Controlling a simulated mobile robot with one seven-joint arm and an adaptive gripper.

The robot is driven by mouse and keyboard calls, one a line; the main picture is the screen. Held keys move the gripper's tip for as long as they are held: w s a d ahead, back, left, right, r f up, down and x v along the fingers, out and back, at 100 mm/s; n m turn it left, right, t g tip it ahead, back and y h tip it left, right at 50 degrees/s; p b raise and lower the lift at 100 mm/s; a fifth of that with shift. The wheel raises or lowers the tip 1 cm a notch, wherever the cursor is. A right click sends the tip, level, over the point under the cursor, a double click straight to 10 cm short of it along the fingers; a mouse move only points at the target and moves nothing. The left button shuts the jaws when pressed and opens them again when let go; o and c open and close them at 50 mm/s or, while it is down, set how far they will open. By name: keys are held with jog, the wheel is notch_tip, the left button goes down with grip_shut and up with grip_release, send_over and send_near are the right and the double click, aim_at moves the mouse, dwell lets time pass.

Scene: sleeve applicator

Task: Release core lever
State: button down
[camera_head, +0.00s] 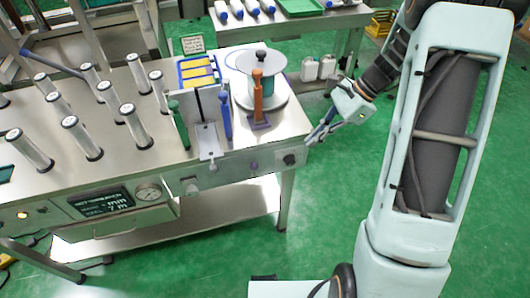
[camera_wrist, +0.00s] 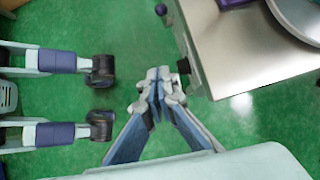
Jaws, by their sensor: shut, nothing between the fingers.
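Three upright levers stand near the right end of the steel bench: a green-handled one (camera_head: 178,126), a blue one (camera_head: 225,116) and an orange one (camera_head: 257,92) on a purple base (camera_head: 260,122). No label shows which is the core lever. The orange lever stands in front of a spool (camera_head: 273,84) with a pale disc and a black top knob. My gripper (camera_head: 312,142) is just off the bench's right front corner, apart from all the levers. In the wrist view my gripper (camera_wrist: 156,84) has its fingertips together, with nothing held, over the green floor.
The bench edge (camera_wrist: 208,70) with a black knob (camera_wrist: 183,66) and a purple knob (camera_wrist: 162,9) is close to the right of my fingers. Several white rollers (camera_head: 83,138) stand on the bench's left.

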jog(key=shift+w+a+f+m+y, duration=0.15)
jog(key=shift+a+f+m+y, duration=0.1)
jog(key=shift+a+m+y, duration=0.25)
jog(key=shift+w+a+f+m+y, duration=0.1)
jog(key=shift+a+f+m+y, duration=0.2)
jog(key=shift+a, duration=0.3)
send_near(254, 171)
jog(key=d+f, duration=0.2)
jog(key=a, duration=0.2)
jog(key=a+f, duration=0.1)
jog(key=a, duration=0.1)
jog(key=shift+a+f+b, duration=0.15)
jog(key=shift+a+b, duration=0.15)
jog(key=shift+b, duration=0.1)
